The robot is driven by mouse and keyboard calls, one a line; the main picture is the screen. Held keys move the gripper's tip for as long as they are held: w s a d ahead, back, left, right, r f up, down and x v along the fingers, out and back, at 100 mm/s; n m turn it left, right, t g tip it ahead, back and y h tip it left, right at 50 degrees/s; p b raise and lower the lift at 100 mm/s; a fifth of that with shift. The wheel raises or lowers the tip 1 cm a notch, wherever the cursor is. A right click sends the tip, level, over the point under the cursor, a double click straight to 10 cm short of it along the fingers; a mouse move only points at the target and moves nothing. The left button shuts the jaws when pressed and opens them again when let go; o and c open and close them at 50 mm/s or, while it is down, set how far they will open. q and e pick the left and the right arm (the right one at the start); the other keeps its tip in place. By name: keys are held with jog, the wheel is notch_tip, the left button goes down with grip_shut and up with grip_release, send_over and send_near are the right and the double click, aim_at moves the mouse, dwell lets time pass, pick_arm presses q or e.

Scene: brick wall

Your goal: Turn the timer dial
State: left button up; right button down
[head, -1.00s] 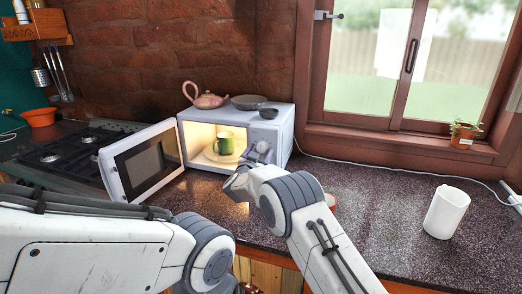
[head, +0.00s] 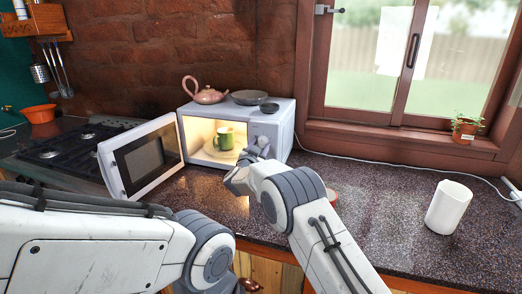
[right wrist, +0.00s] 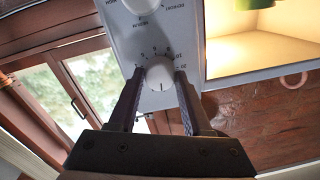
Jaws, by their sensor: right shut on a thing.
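The timer dial (right wrist: 160,75) is a round white knob with numbers around it, on the microwave's control panel. In the right wrist view it sits between the two fingers of my right gripper (right wrist: 160,79), which is shut on it. A dark mark on the knob points toward the bottom of that view. In the head view my right gripper (head: 258,147) is at the front right of the white microwave (head: 284,133) and hides the dial. My left arm (head: 90,245) shows at the lower left; its gripper is out of view.
The microwave door (head: 112,168) stands open to the left. A green mug (head: 226,138) is inside on the turntable. A second dial (right wrist: 142,5) is beside the timer. A teapot (head: 208,96) and bowls (head: 250,97) sit on top. A white container (head: 448,207) stands at right.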

jog(key=m+b, duration=0.2)
jog(key=b, duration=0.1)
jog(key=shift+f+m, duration=0.2)
jog(key=shift+m, duration=0.2)
jog(key=shift+r+m+b, duration=0.15)
jog(key=shift+m+b, duration=0.85)
jog(key=shift+c, duration=1.7)
grip_release()
jog(key=shift+d, duration=0.1)
jog(key=shift+s+a, duration=0.25)
jog(key=shift+s, duration=0.05)
jog(key=b+v, duration=0.2)
jog(key=v, duration=0.7)
jog(key=shift+s+b, duration=0.35)
